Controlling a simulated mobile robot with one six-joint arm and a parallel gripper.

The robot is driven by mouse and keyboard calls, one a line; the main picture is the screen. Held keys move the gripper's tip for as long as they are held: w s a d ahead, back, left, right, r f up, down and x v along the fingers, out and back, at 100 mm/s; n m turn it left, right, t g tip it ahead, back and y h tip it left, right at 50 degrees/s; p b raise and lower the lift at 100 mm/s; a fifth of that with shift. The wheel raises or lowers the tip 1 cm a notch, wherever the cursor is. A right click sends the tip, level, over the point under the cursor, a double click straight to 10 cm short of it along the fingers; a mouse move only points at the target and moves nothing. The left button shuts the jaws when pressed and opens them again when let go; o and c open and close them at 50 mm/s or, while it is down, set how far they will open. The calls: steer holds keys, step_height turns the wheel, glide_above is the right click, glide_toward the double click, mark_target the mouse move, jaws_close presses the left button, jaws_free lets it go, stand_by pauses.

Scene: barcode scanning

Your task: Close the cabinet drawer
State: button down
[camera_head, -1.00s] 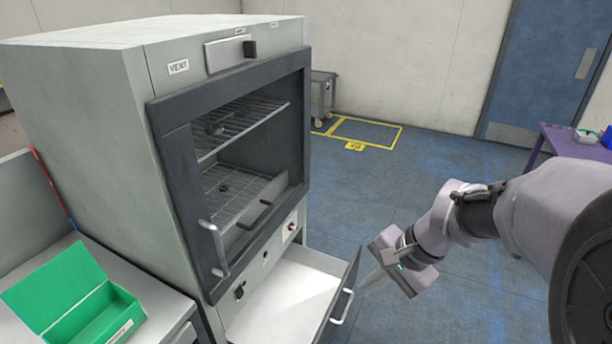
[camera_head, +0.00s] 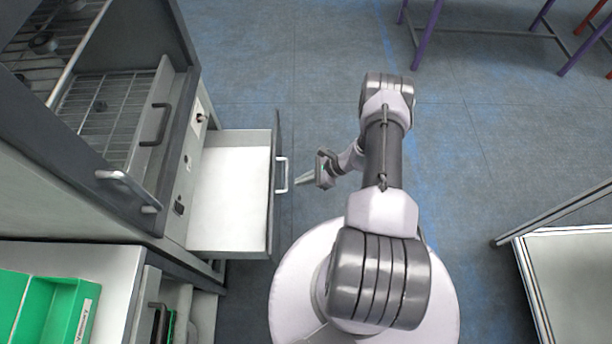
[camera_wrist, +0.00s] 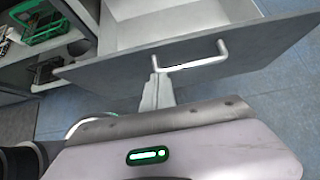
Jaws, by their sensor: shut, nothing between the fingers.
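The cabinet drawer (camera_head: 228,190) is pulled out and empty, with a white inside and a dark front panel. Its silver handle (camera_head: 282,175) faces my gripper (camera_head: 300,181). My gripper is shut and empty, with its fingertips just right of the handle in the head view. In the wrist view the drawer front (camera_wrist: 110,75) spans the picture, and the handle (camera_wrist: 195,62) is just beyond my fingertips (camera_wrist: 158,78). I cannot tell whether the fingertips touch the handle.
The oven-like cabinet (camera_head: 183,160) with wire racks (camera_head: 100,110) stands left of the drawer. A green box (camera_head: 45,305) sits on the bench at lower left. A purple-legged table (camera_head: 430,25) stands at the back. The floor between is clear.

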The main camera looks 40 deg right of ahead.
mark_target(287, 189)
steer(key=w+a, duration=0.1)
steer(key=w+a+f, duration=0.1)
steer(key=a, duration=0.1)
steer(key=w+a+f+b, duration=0.1)
steer(key=shift+w+a+f, duration=0.1)
steer(key=shift+a+f, duration=0.15)
steer(key=shift+a, duration=0.1)
steer(key=shift+w+a, duration=0.35)
steer(key=shift+a, duration=0.15)
steer(key=w+a+b, duration=0.4)
steer(key=w+a, duration=0.3)
steer(key=a, duration=0.4)
steer(key=w+a+b, duration=0.3)
steer(key=w+a, duration=0.5)
steer(key=a, duration=0.3)
steer(key=shift+w+a+r+b, duration=0.15)
steer(key=shift+w+a+b, duration=0.1)
steer(key=shift+a+b, duration=0.15)
